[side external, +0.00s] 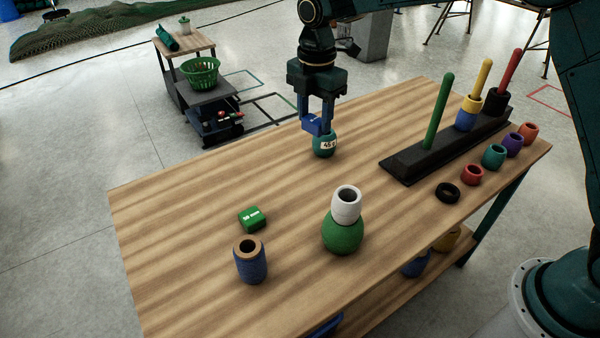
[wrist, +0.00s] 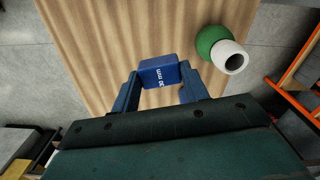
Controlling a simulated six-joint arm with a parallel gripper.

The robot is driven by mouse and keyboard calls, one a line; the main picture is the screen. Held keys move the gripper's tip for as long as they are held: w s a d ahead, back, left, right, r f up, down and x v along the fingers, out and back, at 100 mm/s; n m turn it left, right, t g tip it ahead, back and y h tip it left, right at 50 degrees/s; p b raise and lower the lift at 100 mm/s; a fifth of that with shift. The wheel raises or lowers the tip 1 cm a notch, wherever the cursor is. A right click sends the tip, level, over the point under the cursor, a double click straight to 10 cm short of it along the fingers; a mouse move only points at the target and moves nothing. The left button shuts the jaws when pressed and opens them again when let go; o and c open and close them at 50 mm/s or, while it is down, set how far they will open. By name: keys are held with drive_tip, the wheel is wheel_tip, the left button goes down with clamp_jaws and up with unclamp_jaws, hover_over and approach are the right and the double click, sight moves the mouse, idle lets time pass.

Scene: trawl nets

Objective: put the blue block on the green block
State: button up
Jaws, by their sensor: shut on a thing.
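My gripper (side external: 316,122) is shut on the blue block (side external: 309,125) and holds it above the far part of the wooden table. In the wrist view the blue block (wrist: 158,73), with white lettering, sits between the fingertips (wrist: 159,85). The green block (side external: 252,218), marked in white, lies on the table nearer the camera and to the left, well apart from my gripper. I cannot see the green block in the wrist view.
A green float (side external: 343,234) topped by a white ring (side external: 346,203) and a blue cylinder (side external: 250,264) stand near the green block. A black peg rack (side external: 410,168) and several small floats are right.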

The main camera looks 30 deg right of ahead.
drive_tip(key=r+n, duration=0.1)
drive_tip(key=n, duration=0.1)
hover_over(251, 215)
drive_tip(key=d, duration=0.1)
drive_tip(key=shift+a+r, duration=0.25)
drive_tip(key=shift+a, duration=0.2)
drive_tip(key=shift+f, duration=0.1)
wheel_tip(251, 215, down, 20)
drive_tip(key=shift+r, duration=0.1)
idle(0.5)
drive_tip(key=o, duration=1)
